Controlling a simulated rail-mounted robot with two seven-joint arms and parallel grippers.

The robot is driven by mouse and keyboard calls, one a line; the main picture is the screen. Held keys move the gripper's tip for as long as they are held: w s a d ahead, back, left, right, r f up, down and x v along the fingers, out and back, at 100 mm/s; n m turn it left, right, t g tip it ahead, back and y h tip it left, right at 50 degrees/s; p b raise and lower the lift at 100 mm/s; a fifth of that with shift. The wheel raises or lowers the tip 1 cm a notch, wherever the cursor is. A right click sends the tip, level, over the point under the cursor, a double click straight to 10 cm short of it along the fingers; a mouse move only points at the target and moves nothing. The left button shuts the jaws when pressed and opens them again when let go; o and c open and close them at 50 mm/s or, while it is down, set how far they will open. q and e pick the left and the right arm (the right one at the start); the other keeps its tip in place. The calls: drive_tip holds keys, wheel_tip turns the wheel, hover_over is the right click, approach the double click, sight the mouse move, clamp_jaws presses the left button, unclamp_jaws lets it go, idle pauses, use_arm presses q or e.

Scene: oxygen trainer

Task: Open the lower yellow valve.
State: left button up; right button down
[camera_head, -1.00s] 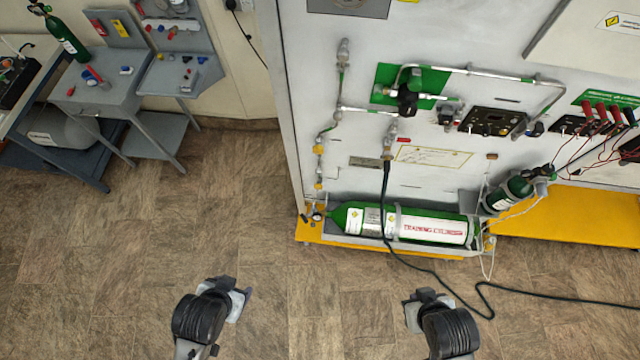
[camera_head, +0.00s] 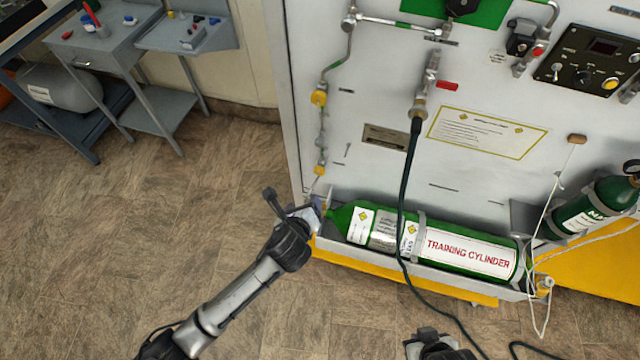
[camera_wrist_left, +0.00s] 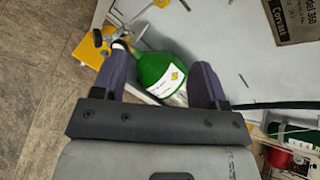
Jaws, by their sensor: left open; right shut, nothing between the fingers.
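The lower yellow valve (camera_head: 320,170) sits on the thin vertical pipe at the panel's left edge. The upper yellow valve (camera_head: 319,98) is above it on the same pipe. My left gripper (camera_head: 295,204) is open, just below and left of the lower valve and apart from it. In the left wrist view, its two fingers (camera_wrist_left: 161,75) stand apart with the green cylinder's end behind them. A small yellow part on the pipe (camera_wrist_left: 162,3) at the top edge there is probably the lower valve. My right gripper (camera_head: 430,342) is partly cut off at the bottom edge.
The green training cylinder (camera_head: 470,253) lies in a tray on a yellow base (camera_head: 400,278), close to my left gripper. A dark hose (camera_head: 405,200) hangs in front of it. Grey carts (camera_head: 110,60) stand at the upper left. The floor between is clear.

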sight(319, 172)
use_arm(q)
drive_tip(key=w+d+f+m+b, duration=0.1)
drive_tip(key=w+f+m+b, duration=0.2)
drive_tip(key=w+f+b, duration=0.1)
drive_tip(key=w+d+f+m+t+b, duration=0.1)
drive_tip(key=w+f+m+b, duration=0.2)
drive_tip(key=w+b, duration=0.3)
drive_tip(key=w+d+f+m+t+b, duration=0.1)
drive_tip(key=w+f+m+b, duration=0.2)
drive_tip(key=w+f+b, duration=0.2)
drive_tip(key=shift+w+d+f+h, duration=0.15)
drive_tip(key=shift+w, duration=0.7)
drive_tip(key=shift+w+d+f+h, duration=0.1)
drive_tip(key=shift+w+h, duration=0.05)
drive_tip(key=shift+w, duration=0.65)
drive_tip(key=shift+w+d+f+m+b, duration=0.15)
drive_tip(key=shift+w+b, duration=0.15)
drive_tip(key=shift+w, duration=0.15)
drive_tip(key=shift+w+f+m+b, duration=0.15)
drive_tip(key=shift+w+b, duration=0.1)
drive_tip(key=shift+w, duration=0.15)
use_arm(e)
wheel_tip(319, 172, down, 18)
drive_tip(key=shift+d+f, duration=0.15)
drive_tip(key=shift+f, duration=0.1)
use_arm(q)
drive_tip(key=shift+r, duration=0.1)
use_arm(e)
drive_tip(key=shift+d, duration=0.1)
